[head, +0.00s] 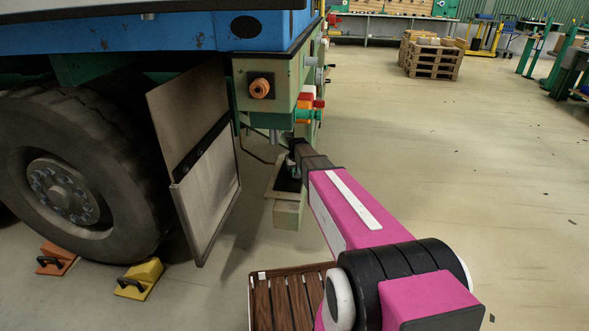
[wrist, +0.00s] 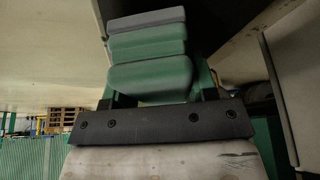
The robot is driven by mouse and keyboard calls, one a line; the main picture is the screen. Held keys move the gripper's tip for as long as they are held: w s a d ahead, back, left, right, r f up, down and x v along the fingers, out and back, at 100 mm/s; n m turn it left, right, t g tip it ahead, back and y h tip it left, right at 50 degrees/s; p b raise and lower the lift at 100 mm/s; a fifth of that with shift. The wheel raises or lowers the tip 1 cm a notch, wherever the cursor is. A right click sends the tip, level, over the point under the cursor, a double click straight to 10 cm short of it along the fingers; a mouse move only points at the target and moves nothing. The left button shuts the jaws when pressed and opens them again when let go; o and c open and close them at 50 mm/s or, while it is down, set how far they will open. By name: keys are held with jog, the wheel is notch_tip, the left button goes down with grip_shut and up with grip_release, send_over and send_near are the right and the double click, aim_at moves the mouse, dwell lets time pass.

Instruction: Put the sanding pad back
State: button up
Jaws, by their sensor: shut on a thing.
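The sanding pad (wrist: 148,45) shows in the wrist view as a green block with a grey face at its far end. My gripper (wrist: 160,82) is shut on it, with a dark finger at each side and the black screwed bar in front. In the head view my gripper (head: 294,150) is at the end of my magenta arm, beside the truck's rear corner; the pad cannot be made out there. A small open tray with a dark inside (head: 284,184) is just below my gripper. Whether it belongs to the pad cannot be told.
The blue truck (head: 200,32) with its big wheel (head: 70,180) and grey mud flap (head: 205,165) stands at left. An orange chock (head: 56,258) and a yellow chock (head: 140,278) lie by the wheel. Pallets (head: 432,58) stand far back.

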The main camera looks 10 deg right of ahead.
jog(key=shift+f, duration=0.7)
dwell(1.1)
jog(key=o, duration=0.9)
jog(key=shift+r, duration=0.15)
jog(key=shift+v, duration=3.85)
